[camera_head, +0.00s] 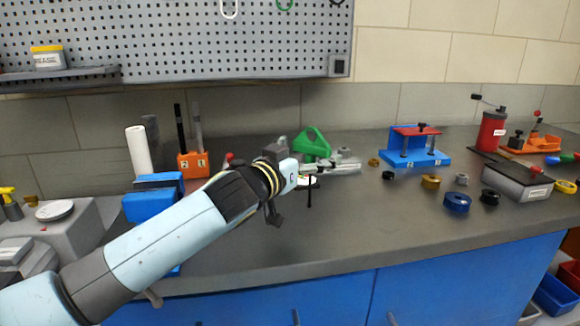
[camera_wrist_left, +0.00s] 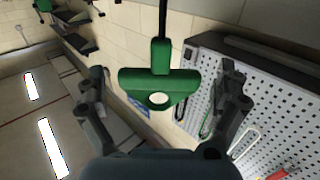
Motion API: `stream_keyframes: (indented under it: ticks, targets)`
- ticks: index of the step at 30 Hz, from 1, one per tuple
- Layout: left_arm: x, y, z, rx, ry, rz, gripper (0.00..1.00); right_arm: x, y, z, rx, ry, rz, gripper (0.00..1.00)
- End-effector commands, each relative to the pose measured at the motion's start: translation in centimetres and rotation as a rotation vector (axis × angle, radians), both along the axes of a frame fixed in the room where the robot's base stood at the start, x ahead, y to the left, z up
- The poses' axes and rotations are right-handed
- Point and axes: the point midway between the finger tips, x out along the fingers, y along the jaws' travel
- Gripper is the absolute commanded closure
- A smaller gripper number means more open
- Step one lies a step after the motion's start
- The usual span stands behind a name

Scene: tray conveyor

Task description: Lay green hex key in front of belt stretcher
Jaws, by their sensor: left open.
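The green hex key (camera_wrist_left: 160,88), a green T-handle with a black shaft, is between the open fingers of my left gripper (camera_wrist_left: 165,104) in the left wrist view. Gaps show on both sides of the handle. In the head view its dark shaft (camera_head: 309,193) points down just right of the end of my left arm; its handle is mostly hidden. What bears it, I cannot tell. No part is labelled as the belt stretcher; the blue stand with a red bar (camera_head: 415,158) may be it, but I cannot be sure. My right gripper is not in view.
A green tool with silver parts (camera_head: 314,142) stands behind the arm's end. Rings, including a blue one (camera_head: 457,203), lie to the right. An orange block (camera_head: 193,165) and blue block (camera_head: 148,208) stand left. The middle front counter (camera_head: 350,225) is clear.

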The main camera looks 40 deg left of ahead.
Motion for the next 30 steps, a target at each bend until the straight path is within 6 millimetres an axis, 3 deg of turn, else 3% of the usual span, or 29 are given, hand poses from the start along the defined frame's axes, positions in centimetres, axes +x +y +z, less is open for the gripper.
stream_keyframes:
  ticks: [6, 12, 18, 30]
  targets:
    - [-5.2, -0.4, -0.6, 0.006, 0.003, -0.002, 0.0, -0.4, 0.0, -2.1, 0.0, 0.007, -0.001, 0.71]
    - [-8.7, -0.7, -0.4, 0.005, 0.003, -0.001, 0.0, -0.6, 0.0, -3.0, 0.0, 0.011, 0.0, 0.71]
    - [-9.9, -0.8, -0.1, 0.001, -0.001, 0.0, 0.0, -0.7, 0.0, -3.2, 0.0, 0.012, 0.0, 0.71]
    - [-9.9, -0.8, 0.0, 0.0, -0.001, 0.001, 0.0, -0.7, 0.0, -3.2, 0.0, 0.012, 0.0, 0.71]
